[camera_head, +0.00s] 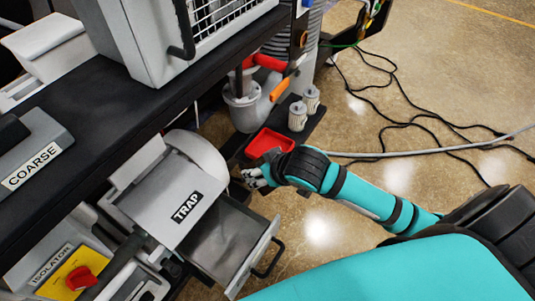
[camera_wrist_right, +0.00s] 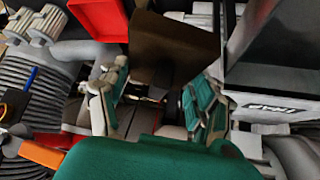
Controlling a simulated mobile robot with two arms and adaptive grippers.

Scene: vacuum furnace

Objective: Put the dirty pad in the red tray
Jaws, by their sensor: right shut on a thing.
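The red tray (camera_head: 270,143) sits low beside the bench, just behind my right gripper (camera_head: 250,178) in the head view. Its red edge also shows at the top left of the right wrist view (camera_wrist_right: 98,18). My right gripper is shut on the dirty pad (camera_wrist_right: 172,48), a dark brown flat piece that stands out beyond the fingers in the right wrist view. In the head view the pad is hidden or too dark to make out. The open TRAP drawer (camera_head: 225,250) is left of and below the gripper. My left gripper is not in view.
The TRAP housing (camera_head: 165,190) and the dark bench (camera_head: 110,130) are on the left. Two pale ribbed cylinders (camera_head: 304,108) stand just behind the tray. A grey pot with red and orange handles (camera_head: 247,105) is near them. Cables (camera_head: 420,125) lie on the floor at right.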

